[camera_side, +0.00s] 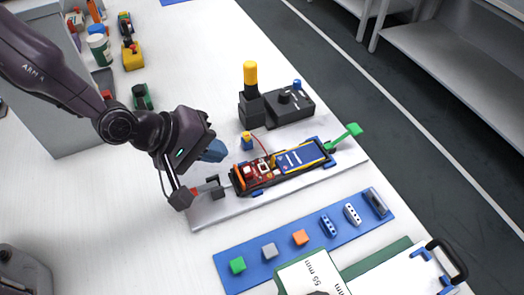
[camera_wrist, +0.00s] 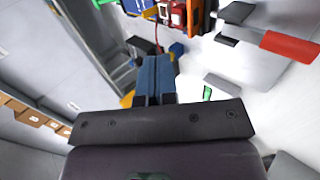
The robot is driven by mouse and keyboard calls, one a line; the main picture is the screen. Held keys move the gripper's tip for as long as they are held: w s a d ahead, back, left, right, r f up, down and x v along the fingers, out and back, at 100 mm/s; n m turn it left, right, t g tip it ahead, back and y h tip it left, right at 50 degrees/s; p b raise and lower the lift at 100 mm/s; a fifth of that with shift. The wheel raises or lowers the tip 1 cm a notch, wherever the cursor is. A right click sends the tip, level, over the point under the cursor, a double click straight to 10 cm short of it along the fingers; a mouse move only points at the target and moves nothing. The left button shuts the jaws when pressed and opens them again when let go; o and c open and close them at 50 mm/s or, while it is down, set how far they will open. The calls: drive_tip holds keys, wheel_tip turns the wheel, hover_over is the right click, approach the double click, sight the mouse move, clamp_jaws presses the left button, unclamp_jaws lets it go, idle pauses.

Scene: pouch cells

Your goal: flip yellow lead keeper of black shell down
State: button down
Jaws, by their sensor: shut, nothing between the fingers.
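The black shell (camera_side: 262,187) lies on a light plate in the side view, holding a red board (camera_side: 258,170) and a blue pouch cell (camera_side: 300,157). A small yellow piece (camera_side: 272,160) stands up between board and cell; it looks like the yellow lead keeper, but its exact angle is too small to tell. My gripper (camera_side: 214,152) is shut and empty, with blue fingers, above and left of the shell's board end, apart from it. In the wrist view my gripper (camera_wrist: 153,62) points toward the top, where the board end of the shell (camera_wrist: 180,12) is cut off by the frame edge.
A red-handled clamp (camera_side: 205,188) and a green-handled clamp (camera_side: 345,137) stand at the shell's two ends. A yellow-topped post (camera_side: 250,75) and black box (camera_side: 290,105) stand behind. A blue strip (camera_side: 285,252) with small blocks lies in front.

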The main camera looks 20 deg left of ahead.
sight(272, 158)
drive_tip(key=x, duration=0.7)
drive_tip(key=shift+w+d+f, duration=0.1)
drive_tip(key=shift+d+f, duration=0.05)
drive_tip(key=shift+f, duration=0.1)
drive_tip(key=shift+w+d+f, duration=0.15)
drive_tip(key=shift+w+d, duration=0.65)
drive_tip(key=shift+w, duration=0.05)
drive_tip(key=shift+w+d+f, duration=0.15)
drive_tip(key=shift+w+d, duration=0.3)
drive_tip(key=shift+w+d+g+y, duration=0.1)
drive_tip(key=shift+g+y, duration=0.5)
drive_tip(key=shift+w+d+g+y, duration=0.15)
drive_tip(key=shift+g+y, duration=0.45)
drive_tip(key=shift+w+d+g+y, duration=0.15)
drive_tip(key=shift+g+y, duration=0.15)
drive_tip(key=shift+r, duration=0.2)
drive_tip(key=shift+w+d+f, duration=0.25)
drive_tip(key=shift+w+d, duration=0.65)
drive_tip(key=shift+w+d+f, duration=0.55)
